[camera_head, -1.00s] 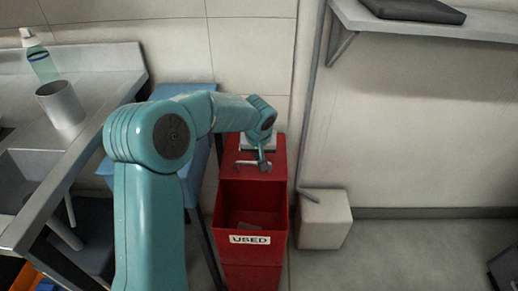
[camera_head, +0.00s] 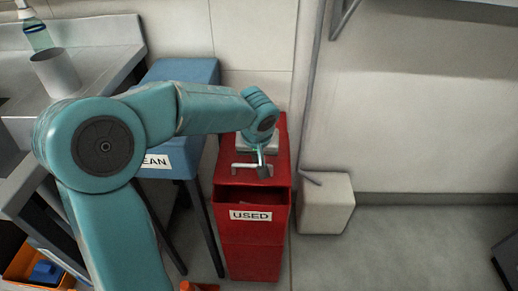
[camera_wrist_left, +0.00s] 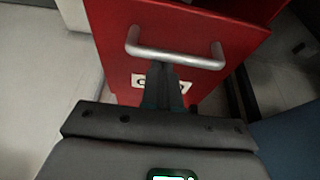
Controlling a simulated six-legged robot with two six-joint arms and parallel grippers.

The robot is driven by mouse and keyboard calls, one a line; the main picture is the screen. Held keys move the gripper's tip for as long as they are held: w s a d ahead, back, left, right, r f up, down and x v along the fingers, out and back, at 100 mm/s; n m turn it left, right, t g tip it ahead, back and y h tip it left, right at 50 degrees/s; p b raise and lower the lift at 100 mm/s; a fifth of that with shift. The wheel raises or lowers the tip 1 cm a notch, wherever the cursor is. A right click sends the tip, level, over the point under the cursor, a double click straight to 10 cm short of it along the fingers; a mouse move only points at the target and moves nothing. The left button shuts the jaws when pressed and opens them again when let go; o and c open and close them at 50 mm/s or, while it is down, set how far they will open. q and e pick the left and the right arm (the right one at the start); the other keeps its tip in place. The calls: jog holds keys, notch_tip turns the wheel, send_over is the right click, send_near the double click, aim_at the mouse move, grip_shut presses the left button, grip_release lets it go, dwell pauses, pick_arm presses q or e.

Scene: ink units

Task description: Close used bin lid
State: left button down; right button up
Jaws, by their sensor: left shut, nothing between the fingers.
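The red used bin (camera_head: 250,245) stands on the floor in the middle of the head view, with a white USED label on its front. Its red lid (camera_head: 282,160) carries a silver bar handle (camera_head: 238,168) and covers most of the top. A narrow dark gap shows between the lid's front edge and the bin's front wall. My left gripper (camera_head: 262,168) is shut and empty at the handle. In the left wrist view, the gripper's fingertips (camera_wrist_left: 163,72) are close by the handle (camera_wrist_left: 175,52); whether they touch cannot be told. The fingers partly hide the label.
A blue bin (camera_head: 185,75) labelled with letters ending in EAN stands left of the used bin. A metal sink counter (camera_head: 95,45) is at the far left. A pale block (camera_head: 325,205) stands right of the used bin.

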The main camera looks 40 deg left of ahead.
pick_arm(q)
jog(key=s+d+b, duration=0.1)
jog(key=s+d, duration=0.1)
jog(key=s+d+b, duration=0.1)
jog(key=s+d, duration=0.1)
jog(key=s, duration=0.1)
jog(key=shift+s+d+f, duration=0.1)
jog(key=shift+d, duration=0.1)
pick_arm(e)
jog(key=f, duration=0.2)
jog(key=shift+w+d+f, duration=0.3)
jog(key=shift+w, duration=0.05)
pick_arm(q)
jog(key=shift+s, duration=0.1)
